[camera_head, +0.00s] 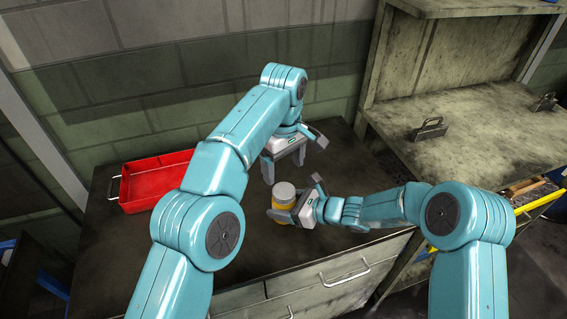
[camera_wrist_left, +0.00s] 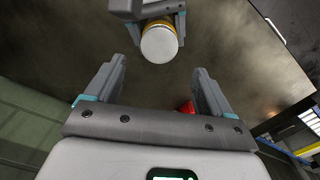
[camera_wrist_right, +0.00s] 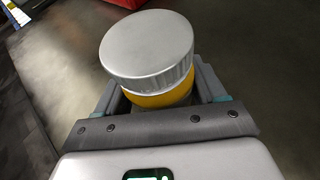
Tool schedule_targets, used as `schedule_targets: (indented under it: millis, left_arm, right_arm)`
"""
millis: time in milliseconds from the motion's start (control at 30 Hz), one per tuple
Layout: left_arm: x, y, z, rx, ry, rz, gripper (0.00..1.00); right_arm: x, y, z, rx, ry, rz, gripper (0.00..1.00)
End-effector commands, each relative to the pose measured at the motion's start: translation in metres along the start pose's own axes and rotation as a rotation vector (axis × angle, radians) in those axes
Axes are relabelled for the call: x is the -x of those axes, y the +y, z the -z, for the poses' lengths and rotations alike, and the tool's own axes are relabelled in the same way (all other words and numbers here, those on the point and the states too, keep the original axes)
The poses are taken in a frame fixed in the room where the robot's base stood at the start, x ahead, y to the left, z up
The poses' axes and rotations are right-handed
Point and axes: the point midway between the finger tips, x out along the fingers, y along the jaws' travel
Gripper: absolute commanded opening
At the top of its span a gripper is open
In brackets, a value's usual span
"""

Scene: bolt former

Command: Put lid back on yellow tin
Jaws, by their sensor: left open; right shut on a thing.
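The yellow tin (camera_wrist_right: 165,98) stands upright on the dark worktop. My right gripper (camera_head: 292,206) is shut around its body from the right. The silver lid (camera_wrist_right: 148,45) sits on top of the tin; a pale band shows under its rim, and I cannot tell if it is fully seated. The lid also shows in the head view (camera_head: 285,189) and the left wrist view (camera_wrist_left: 159,45). My left gripper (camera_head: 284,163) is open and empty, fingers pointing down, behind the tin and apart from it. Its fingers (camera_wrist_left: 160,75) show nothing between them.
A red tray (camera_head: 128,190) lies on the worktop (camera_head: 110,250) to the left. A drawer handle (camera_head: 343,277) is on the front below. A grey bench with a metal handle (camera_head: 430,129) stands at the right. A yellow-edged bin (camera_head: 538,203) is at the far right.

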Motion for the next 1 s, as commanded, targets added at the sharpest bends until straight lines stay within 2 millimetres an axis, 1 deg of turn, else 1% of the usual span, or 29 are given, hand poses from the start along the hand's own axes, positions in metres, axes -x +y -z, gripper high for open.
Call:
schedule_targets:
  millis: [167,400,500,667,933,967,1000]
  left_arm:
    - [-0.018,-0.001,0.001,0.0,-0.001,0.004,0.82]
    - [-0.056,-0.001,0.0,-0.001,-0.002,0.003,0.82]
    - [-0.068,-0.001,0.0,0.0,-0.001,0.002,0.82]
    - [-0.078,-0.001,0.0,0.0,-0.001,0.001,0.82]
    - [-0.079,0.0,0.0,0.0,0.0,0.0,0.82]
    - [-0.079,0.0,0.0,-0.001,0.0,0.0,0.79]
    - [-0.079,0.0,0.0,-0.001,0.0,0.0,0.66]
  right_arm:
    - [0.0,0.0,0.002,-0.002,0.004,0.001,0.0]
    - [0.0,0.0,0.002,-0.002,0.004,0.001,0.0]
    - [0.0,0.0,0.002,-0.002,0.004,0.001,0.0]
    - [0.0,0.0,0.002,-0.002,0.003,0.001,0.0]
    - [0.0,0.0,0.002,-0.002,0.003,0.001,0.0]
    - [0.0,0.0,0.002,-0.002,0.003,0.001,0.0]
    - [0.0,0.0,0.002,-0.002,0.003,0.001,0.0]
